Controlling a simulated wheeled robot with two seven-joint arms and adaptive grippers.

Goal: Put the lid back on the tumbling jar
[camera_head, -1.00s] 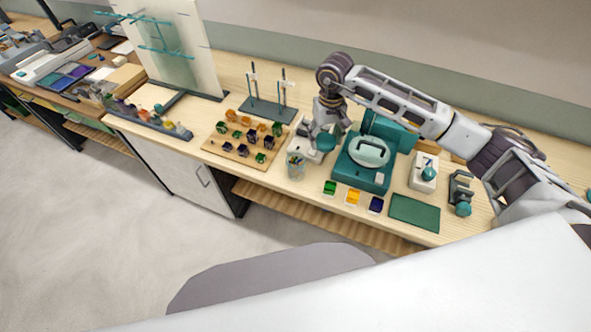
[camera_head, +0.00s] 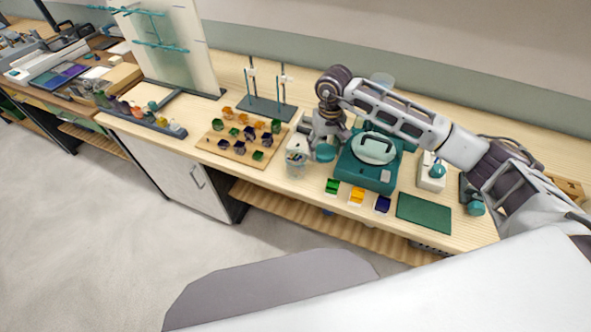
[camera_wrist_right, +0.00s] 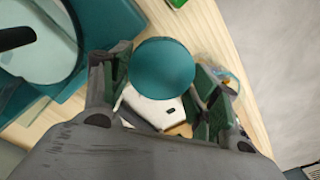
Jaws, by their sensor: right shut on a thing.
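The lid is a round teal disc (camera_head: 326,152). My right gripper (camera_head: 327,140) is shut on it, and in the right wrist view the lid (camera_wrist_right: 162,78) lies between the two fingers (camera_wrist_right: 160,88). The tumbling jar (camera_head: 297,166) is a clear cup with coloured pieces inside, standing near the bench's front edge, just left of the lid. In the right wrist view the jar (camera_wrist_right: 218,64) shows only in part, behind one finger. The lid is beside the jar, apart from it in the head view. My left gripper is not in view.
A teal machine (camera_head: 366,172) with a round top stands right of the gripper. A white device (camera_wrist_right: 155,108) is below the lid. A board of coloured pieces (camera_head: 228,152) lies left of the jar. Small coloured trays (camera_head: 357,196) and a green mat (camera_head: 424,212) line the front edge.

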